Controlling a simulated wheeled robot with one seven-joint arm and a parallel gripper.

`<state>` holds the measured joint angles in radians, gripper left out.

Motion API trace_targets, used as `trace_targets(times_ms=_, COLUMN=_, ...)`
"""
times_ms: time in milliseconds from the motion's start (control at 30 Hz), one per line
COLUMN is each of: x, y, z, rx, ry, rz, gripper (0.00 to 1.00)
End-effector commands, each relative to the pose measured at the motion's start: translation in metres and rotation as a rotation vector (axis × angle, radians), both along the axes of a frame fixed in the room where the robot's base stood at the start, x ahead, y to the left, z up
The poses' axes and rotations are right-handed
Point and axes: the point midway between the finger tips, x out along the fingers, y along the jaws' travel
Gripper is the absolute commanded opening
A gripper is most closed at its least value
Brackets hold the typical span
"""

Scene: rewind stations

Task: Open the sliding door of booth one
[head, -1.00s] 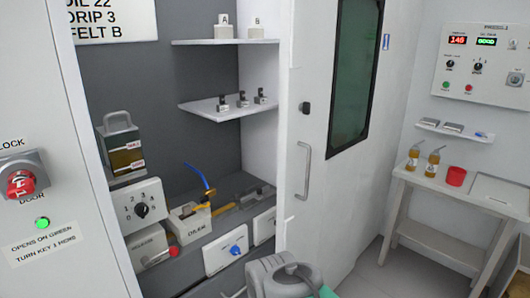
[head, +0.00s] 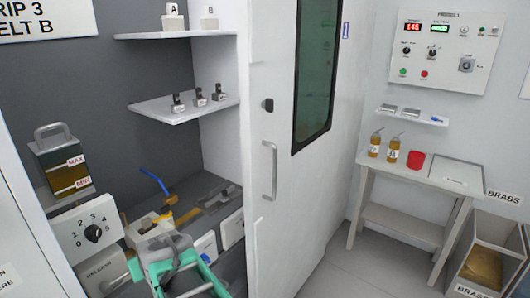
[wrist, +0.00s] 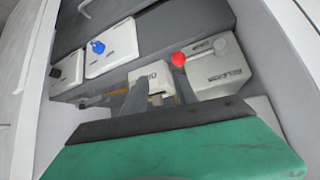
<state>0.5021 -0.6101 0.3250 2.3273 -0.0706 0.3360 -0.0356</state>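The white sliding door (head: 285,215) stands on the right of the booth opening, with a dark green window (head: 317,75) and a vertical grey bar handle (head: 270,170). A wide gap to its left shows the booth's inside, so the door is at least partly open. My grey and teal gripper (head: 178,268) is low in front of the booth counter, left of and below the handle and apart from it. The wrist view shows a teal part with a dark edge (wrist: 170,125) over the counter.
The booth holds shelves with small blocks, an oil container (head: 65,168), a numbered dial box (head: 88,230) and a blue-knob box (wrist: 108,48). A red-knob lever box (wrist: 213,68) is near my gripper. Right of the door stand a white table (head: 400,172) and a bin (head: 485,265).

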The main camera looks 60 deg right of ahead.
Motion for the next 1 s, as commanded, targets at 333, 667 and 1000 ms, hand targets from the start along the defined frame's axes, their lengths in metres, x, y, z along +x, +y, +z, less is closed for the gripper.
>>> trace_targets(times_ms=333, x=-0.147, y=-0.292, z=0.145, rx=-0.499, ry=-0.536, rz=-0.626, gripper=0.34)
trace_targets(times_ms=667, x=-0.168, y=-0.339, z=0.163, rx=-0.58, ry=-0.583, rz=-0.688, gripper=0.34)
trace_targets(times_ms=1000, x=-0.148, y=-0.381, z=0.162, rx=-0.581, ry=-0.583, rz=-0.688, gripper=0.34)
